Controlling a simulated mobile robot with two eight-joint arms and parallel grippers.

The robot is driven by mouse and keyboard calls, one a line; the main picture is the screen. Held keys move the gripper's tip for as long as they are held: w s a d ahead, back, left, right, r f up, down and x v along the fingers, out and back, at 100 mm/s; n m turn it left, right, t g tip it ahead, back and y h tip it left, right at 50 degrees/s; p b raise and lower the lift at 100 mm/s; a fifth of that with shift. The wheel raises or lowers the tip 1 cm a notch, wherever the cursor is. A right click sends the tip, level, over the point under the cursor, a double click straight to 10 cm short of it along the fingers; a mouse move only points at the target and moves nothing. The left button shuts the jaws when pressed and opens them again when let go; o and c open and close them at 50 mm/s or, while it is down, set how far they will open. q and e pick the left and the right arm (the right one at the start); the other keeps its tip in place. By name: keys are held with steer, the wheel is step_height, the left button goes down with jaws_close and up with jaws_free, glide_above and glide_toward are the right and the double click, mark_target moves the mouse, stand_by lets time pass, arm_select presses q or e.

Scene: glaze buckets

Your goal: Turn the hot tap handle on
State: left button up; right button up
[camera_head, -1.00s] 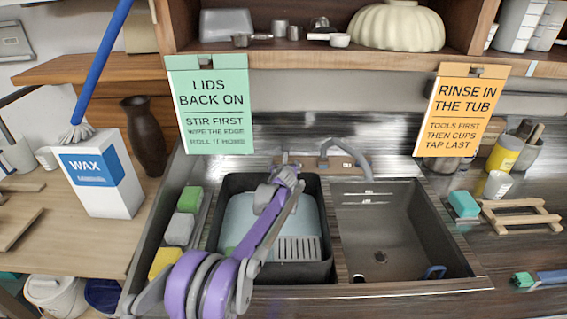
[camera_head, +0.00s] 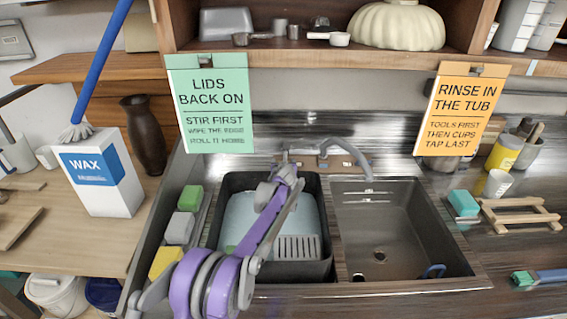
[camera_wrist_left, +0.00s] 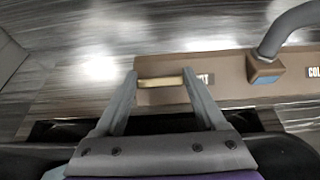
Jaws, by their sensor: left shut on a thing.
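The tap's base plate (camera_wrist_left: 225,64) runs along the back of the sink, with a curved grey spout (camera_wrist_left: 285,30) at its middle. A "COLD" label is partly visible on the right, and a label ending in "T" is partly covered by my right-hand finger. My left gripper (camera_wrist_left: 163,84) is shut on the brass-coloured hot tap handle (camera_wrist_left: 160,82), which lies crosswise between its fingertips. In the head view my left gripper (camera_head: 285,173) is at the tap's left end and hides the handle. The spout (camera_head: 347,150) arches over the right basin. My right gripper is out of view.
A dark tub (camera_head: 318,270) fills the left basin below my arm; the right basin (camera_head: 395,235) is mostly clear. Sponges (camera_head: 180,228) line the left edge. A green sign (camera_head: 212,105) and an orange sign (camera_head: 461,110) hang above the sink.

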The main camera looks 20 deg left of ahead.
arm_select(q)
steer(key=shift+d+r+n+y+p, duration=0.1)
steer(key=shift+n+y+p, duration=0.3)
steer(key=shift+n, duration=0.5)
steer(key=o, duration=1.3)
steer(key=b+v, duration=0.1)
steer(key=v, duration=0.9)
steer(key=shift+s+d+r, duration=0.15)
steer(key=shift+s, duration=0.2)
